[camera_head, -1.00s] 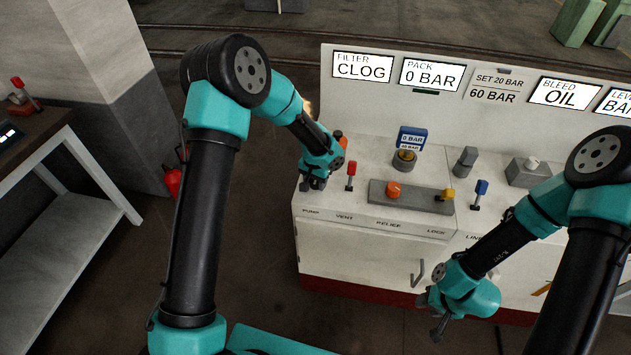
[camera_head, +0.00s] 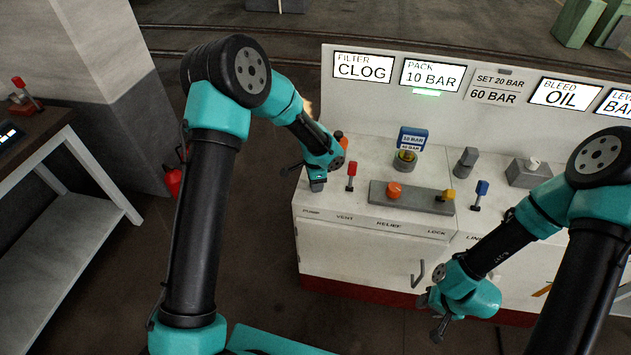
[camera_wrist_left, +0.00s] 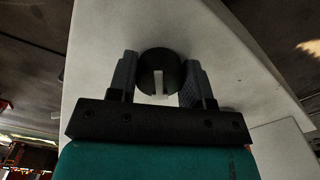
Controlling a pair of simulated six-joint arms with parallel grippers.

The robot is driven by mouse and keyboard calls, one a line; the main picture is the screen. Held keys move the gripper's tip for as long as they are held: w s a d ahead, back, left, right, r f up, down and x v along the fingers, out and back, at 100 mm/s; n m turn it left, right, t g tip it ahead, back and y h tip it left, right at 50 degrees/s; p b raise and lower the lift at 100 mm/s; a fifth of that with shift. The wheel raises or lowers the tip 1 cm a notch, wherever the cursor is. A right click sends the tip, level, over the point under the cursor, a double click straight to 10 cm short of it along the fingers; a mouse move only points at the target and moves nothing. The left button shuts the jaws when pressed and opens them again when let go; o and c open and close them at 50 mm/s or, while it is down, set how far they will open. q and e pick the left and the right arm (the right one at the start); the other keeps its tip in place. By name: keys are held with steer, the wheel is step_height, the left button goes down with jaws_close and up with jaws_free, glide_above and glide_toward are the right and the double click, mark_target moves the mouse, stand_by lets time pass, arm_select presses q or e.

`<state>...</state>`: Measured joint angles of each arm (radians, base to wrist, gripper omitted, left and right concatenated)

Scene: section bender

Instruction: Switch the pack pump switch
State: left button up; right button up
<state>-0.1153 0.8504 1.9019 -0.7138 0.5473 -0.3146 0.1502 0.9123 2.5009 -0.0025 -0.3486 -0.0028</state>
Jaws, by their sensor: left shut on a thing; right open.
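The pack pump switch (camera_wrist_left: 171,66) shows in the left wrist view as a round black knob with a pale pointer line, on a light panel. My left gripper (camera_wrist_left: 160,82) is shut on it, with one finger on each side. In the head view my left gripper (camera_head: 304,178) is at the left end of the console top, above the PUMP label (camera_head: 311,213); the knob is hidden there. The PACK display (camera_head: 431,75) reads 10 BAR, and a green lamp (camera_head: 426,92) glows below it. My right gripper (camera_head: 437,312) is open and empty in front of the console.
A blue lever (camera_head: 479,192) is further right.

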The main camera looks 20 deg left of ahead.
arm_select(q)
steer(key=shift+m, duration=0.6)
steer(key=o, duration=0.9)
steer(key=shift+r, duration=0.1)
step_height(320, 180, up, 17)
steer(key=shift+r, duration=0.15)
stand_by(0.5)
